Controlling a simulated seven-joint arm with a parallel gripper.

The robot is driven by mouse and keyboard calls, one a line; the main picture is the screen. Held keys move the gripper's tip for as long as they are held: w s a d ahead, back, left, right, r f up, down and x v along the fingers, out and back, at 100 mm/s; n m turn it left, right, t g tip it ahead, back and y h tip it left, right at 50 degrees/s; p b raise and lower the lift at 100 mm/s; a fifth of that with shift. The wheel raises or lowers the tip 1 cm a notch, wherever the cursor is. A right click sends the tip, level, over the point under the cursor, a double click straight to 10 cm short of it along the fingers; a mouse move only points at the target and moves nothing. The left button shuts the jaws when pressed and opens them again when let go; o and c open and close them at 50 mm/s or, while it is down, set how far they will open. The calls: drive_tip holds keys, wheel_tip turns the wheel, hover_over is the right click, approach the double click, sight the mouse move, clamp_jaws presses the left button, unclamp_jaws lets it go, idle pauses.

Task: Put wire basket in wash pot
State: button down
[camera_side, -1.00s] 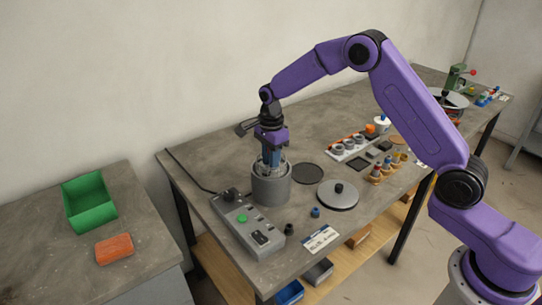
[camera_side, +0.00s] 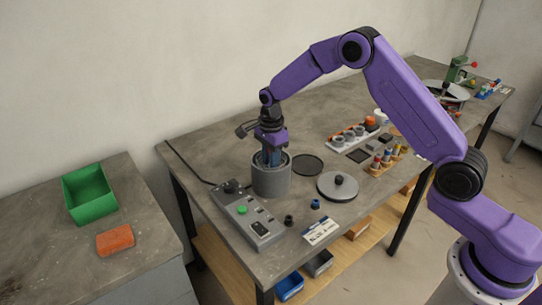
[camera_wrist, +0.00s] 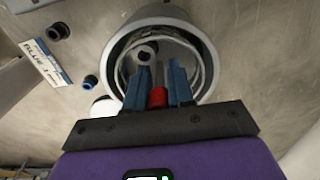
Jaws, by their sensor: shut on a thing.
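The wash pot (camera_side: 271,183) is a grey open cylinder on the bench, behind the control box. In the wrist view its thick rim (camera_wrist: 203,48) surrounds the wire basket (camera_wrist: 126,62), whose pale wire rings show inside the pot. My gripper (camera_side: 270,158) points down into the pot's mouth. In the wrist view my gripper (camera_wrist: 158,88) has its blue fingers on either side of a red piece (camera_wrist: 157,98), which appears to be the basket's handle. A grey ring-shaped part (camera_wrist: 146,52) shows inside the basket. The basket's bottom is hidden.
A grey control box (camera_side: 246,217) with a green button stands in front of the pot. A round lid (camera_side: 337,187) with a black knob lies to the right. A dark disc (camera_side: 307,165) lies behind it. Small caps (camera_side: 315,204) and a label card (camera_side: 320,231) lie near the front edge.

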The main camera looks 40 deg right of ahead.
drive_tip(key=shift+f, duration=2.55)
drive_tip(key=c, duration=0.9)
unclamp_jaws()
drive_tip(key=shift+f, duration=0.1)
drive_tip(key=c, duration=0.3)
drive_tip(key=shift+r, duration=0.2)
drive_tip(key=shift+r, duration=0.6)
